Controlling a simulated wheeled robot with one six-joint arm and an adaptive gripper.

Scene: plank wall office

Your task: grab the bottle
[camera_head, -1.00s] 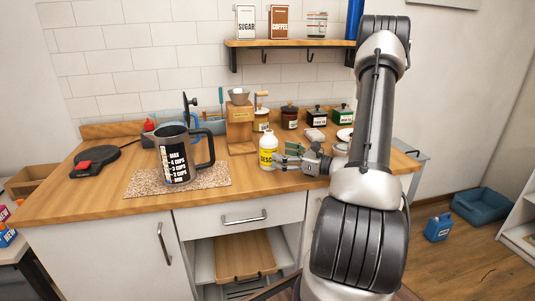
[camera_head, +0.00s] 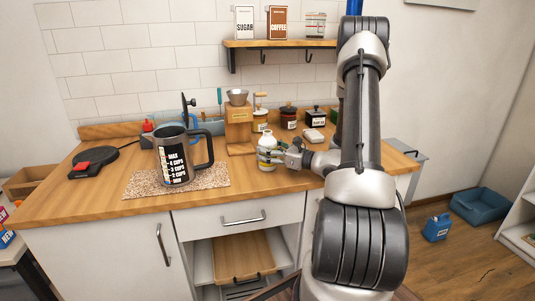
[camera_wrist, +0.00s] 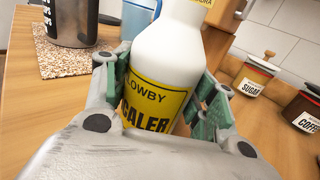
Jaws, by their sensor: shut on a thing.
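The bottle (camera_head: 266,153) is white with a yellow label, and stands upright at the front middle of the wooden counter. In the wrist view the bottle (camera_wrist: 165,60) fills the middle, and its label reads "LOWBY" and part of "SCALER". My gripper (camera_head: 279,154) reaches it from the right. Its green-padded fingers (camera_wrist: 160,95) lie on both sides of the bottle's body, shut on it. The bottle's base is hidden in the wrist view, and I cannot tell whether it is off the counter.
A dark measuring jug (camera_head: 173,158) stands on a speckled mat (camera_head: 136,187) to the left. A wooden coffee grinder (camera_head: 239,125) is close behind the bottle. Jars (camera_head: 289,118) stand behind my arm. A shelf (camera_head: 275,43) hangs above. The front counter edge beside the bottle is clear.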

